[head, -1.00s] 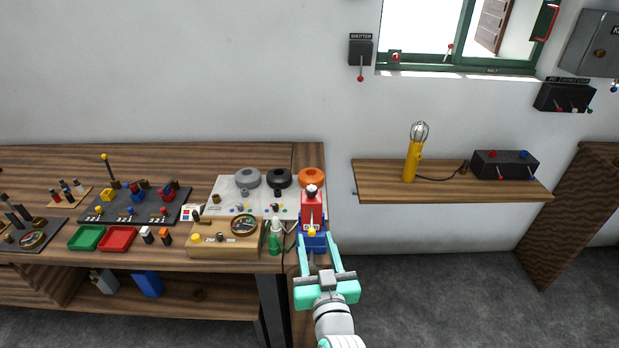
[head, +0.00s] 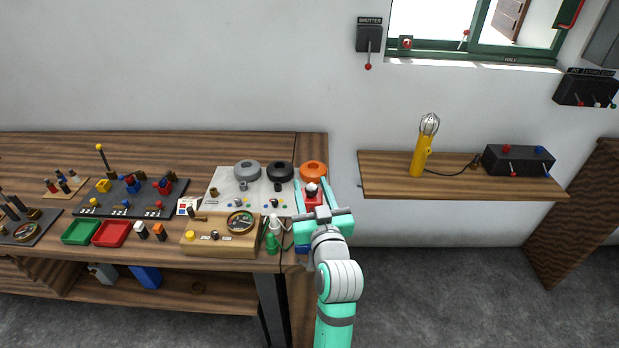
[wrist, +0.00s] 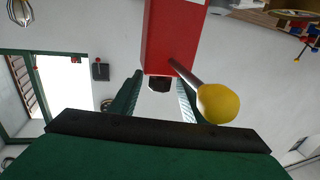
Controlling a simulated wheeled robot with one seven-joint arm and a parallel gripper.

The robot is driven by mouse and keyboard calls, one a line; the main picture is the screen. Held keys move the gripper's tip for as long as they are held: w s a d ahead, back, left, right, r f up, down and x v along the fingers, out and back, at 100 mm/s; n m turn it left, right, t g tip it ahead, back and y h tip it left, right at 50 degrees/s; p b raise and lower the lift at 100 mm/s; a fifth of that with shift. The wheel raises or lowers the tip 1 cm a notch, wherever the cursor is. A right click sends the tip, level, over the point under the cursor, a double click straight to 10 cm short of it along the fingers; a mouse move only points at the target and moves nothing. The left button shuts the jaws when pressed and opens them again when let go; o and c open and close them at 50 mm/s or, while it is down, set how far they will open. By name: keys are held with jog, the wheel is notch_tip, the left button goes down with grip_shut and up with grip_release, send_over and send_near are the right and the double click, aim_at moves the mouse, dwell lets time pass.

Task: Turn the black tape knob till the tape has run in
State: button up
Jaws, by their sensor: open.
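My gripper (head: 312,192) is open at the table's right end, right of that knob, over a red device (head: 313,202). In the wrist view, the fingers (wrist: 160,84) are apart near the red body (wrist: 172,35), beside its yellow-ended lever (wrist: 218,103). My gripper hides the device's lower part in the head view.
A green bottle (head: 272,236) and a wooden box with a dial (head: 215,250) stand left of my gripper. A shelf (head: 385,185) with a yellow lamp (head: 421,150) is on the wall to the right. Open floor lies below it.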

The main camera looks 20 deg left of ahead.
aim_at(306, 187)
jog(key=shift+x, duration=2.1)
jog(key=c, duration=1)
jog(key=shift+c, duration=0.2)
jog(key=shift+n+g+y, duration=0.4)
jog(key=shift+y, duration=0.1)
jog(key=shift+s+a+n+g+y, duration=0.15)
jog(key=shift+n+g+y, duration=0.4)
jog(key=shift+y, duration=0.25)
jog(key=n+g+y, duration=0.2)
jog(key=g, duration=0.1)
jog(key=s+a+n+g+y, duration=0.1)
jog(key=n+y, duration=0.1)
jog(key=shift+g, duration=0.35)
jog(key=shift+s+a+n+g+y, duration=0.1)
jog(key=shift+s+n+g+y, duration=0.25)
jog(key=shift+n+g, duration=0.65)
jog(key=shift+s+a+n+g+y, duration=0.15)
jog(key=shift+n+g+y, duration=0.4)
jog(key=shift+g, duration=0.8)
jog(key=shift+s+a+n+g+y, duration=0.1)
jog(key=shift+s+n+g+y, duration=0.25)
jog(key=shift+n+g, duration=0.7)
jog(key=shift+g, duration=0.3)
